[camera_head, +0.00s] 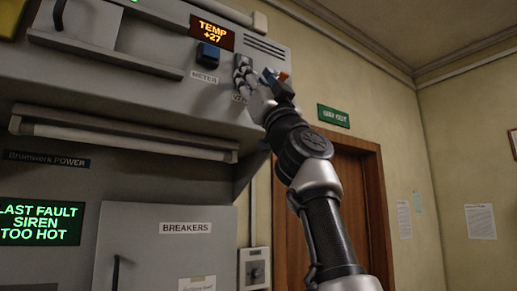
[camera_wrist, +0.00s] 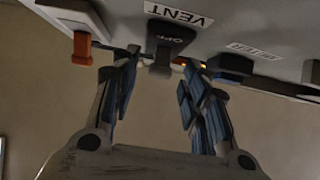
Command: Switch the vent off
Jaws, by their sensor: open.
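The vent switch (camera_wrist: 168,38) is a dark block with a small lever, under an upside-down VENT label (camera_wrist: 180,12) in the wrist view. Lettering that seems to read OFF shows on its dark face. I cannot tell which position the lever is in. My gripper (camera_wrist: 158,66) is open, with one finger on each side of the lever and apart from it as far as I can see.
A blue switch (camera_head: 208,54) above the METER label is left of my gripper. A red switch (camera_wrist: 82,48) is on the vent's other side, close to a finger. A TEMP +27 display (camera_head: 212,33) is above. A screen (camera_head: 40,224) reads LAST FAULT SIREN TOO HOT.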

